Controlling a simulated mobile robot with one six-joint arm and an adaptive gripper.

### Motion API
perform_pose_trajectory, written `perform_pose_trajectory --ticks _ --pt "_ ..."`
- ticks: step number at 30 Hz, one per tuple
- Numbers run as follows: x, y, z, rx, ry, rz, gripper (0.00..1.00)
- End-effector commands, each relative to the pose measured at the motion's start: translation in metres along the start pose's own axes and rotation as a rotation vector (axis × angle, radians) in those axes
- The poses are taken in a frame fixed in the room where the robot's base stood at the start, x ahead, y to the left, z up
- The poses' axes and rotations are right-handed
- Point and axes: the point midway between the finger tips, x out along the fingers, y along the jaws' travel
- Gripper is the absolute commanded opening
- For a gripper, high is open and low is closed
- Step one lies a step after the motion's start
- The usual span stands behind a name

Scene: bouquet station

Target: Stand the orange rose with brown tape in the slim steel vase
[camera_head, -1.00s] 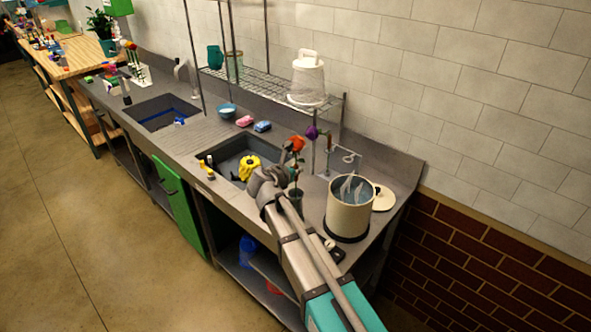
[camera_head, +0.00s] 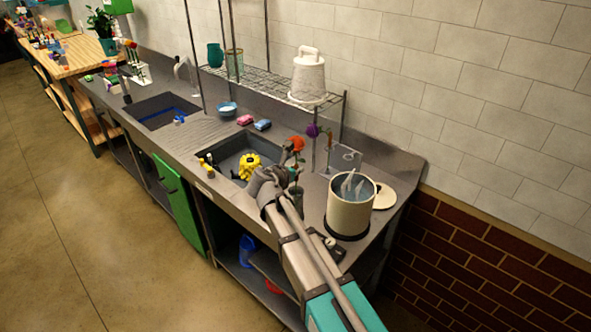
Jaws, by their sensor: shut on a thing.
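The orange rose (camera_head: 297,143) stands roughly upright with its bloom at the top, above the counter to the right of the sink. My gripper (camera_head: 287,168) is at its stem, just below and left of the bloom, and is shut on it. The brown tape cannot be made out at this size. A small dark vessel (camera_head: 296,189) shows below the rose, partly hidden by my gripper. I cannot tell whether it is the slim steel vase or whether the stem is inside it.
A purple flower (camera_head: 312,131) stands close behind the rose. A cream bucket (camera_head: 349,216) stands to the right, with a pale round lid (camera_head: 384,199) beside it. A sink with a yellow item (camera_head: 250,165) lies to the left. A wire shelf (camera_head: 275,87) runs behind.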

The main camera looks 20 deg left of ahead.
Motion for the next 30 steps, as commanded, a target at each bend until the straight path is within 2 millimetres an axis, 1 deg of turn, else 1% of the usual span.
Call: perform_pose_trajectory --ticks 30 --pt "0.009 0.0 -0.021 0.0 0.0 -0.001 0.0"
